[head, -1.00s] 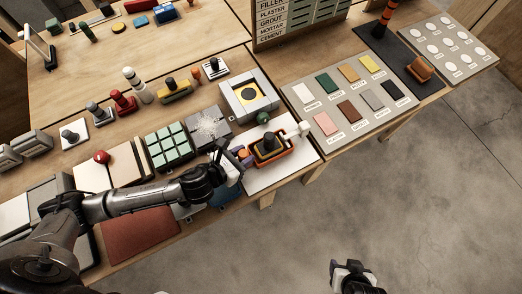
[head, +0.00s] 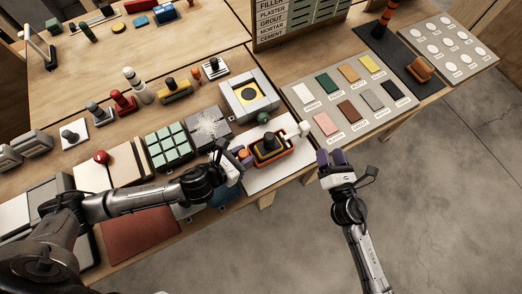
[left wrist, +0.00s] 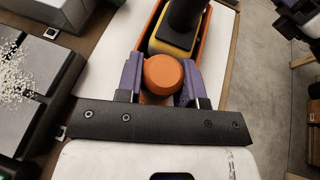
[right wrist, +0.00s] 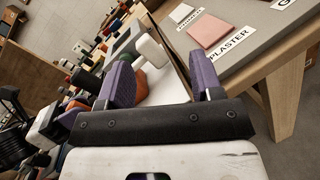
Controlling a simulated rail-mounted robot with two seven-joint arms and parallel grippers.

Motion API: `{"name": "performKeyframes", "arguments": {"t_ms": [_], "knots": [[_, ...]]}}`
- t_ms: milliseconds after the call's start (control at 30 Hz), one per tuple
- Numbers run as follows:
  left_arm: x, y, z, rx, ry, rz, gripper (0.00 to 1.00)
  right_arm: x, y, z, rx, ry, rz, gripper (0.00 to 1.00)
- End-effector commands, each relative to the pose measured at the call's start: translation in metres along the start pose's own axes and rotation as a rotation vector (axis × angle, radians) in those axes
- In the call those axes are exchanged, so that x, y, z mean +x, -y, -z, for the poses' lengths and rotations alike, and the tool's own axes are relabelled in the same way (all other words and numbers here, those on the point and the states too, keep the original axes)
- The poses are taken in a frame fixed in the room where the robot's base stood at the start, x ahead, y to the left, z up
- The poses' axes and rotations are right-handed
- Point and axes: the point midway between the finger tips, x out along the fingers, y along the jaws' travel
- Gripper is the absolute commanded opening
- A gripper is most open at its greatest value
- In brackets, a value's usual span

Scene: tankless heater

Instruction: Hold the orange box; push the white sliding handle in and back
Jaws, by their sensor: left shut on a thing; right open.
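The orange box (head: 285,151) sits on a white board at the table's front edge, with a yellow and black piece (head: 268,143) inside it. My left gripper (head: 241,154) is shut on the box's round orange knob (left wrist: 163,74), one purple finger on each side. The white sliding handle (head: 304,128) sticks out at the box's right end; its white end also shows in the right wrist view (right wrist: 153,50). My right gripper (head: 332,158) is open and empty, just right of the box and below the handle, off the table's front edge.
A grey board of colour samples (head: 352,98) lies right of the box. A green ball (head: 263,118) and a grey square frame (head: 249,95) stand behind it. The floor (head: 420,200) in front is clear.

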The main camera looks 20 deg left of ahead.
Motion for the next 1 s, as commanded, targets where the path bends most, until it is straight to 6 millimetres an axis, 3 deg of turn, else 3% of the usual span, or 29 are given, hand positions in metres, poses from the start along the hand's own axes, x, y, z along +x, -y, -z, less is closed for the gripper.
{"name": "performKeyframes", "arguments": {"t_ms": [100,333,567,1000], "knots": [[0.000,-0.001,0.002,0.000,-0.004,-0.002,0.01,0.010,-0.004,0.008,-0.220,-0.046,-0.115,0.60],[0.000,-0.001,0.002,0.001,-0.004,-0.002,0.01,0.016,-0.006,0.019,-0.452,-0.094,-0.246,0.60],[0.000,-0.001,0.002,0.001,-0.005,-0.002,0.01,0.030,-0.009,0.024,-0.497,-0.103,-0.272,0.60],[0.000,-0.001,0.003,0.001,-0.005,-0.002,0.01,0.088,-0.024,0.034,-0.491,-0.102,-0.269,0.60]]}}
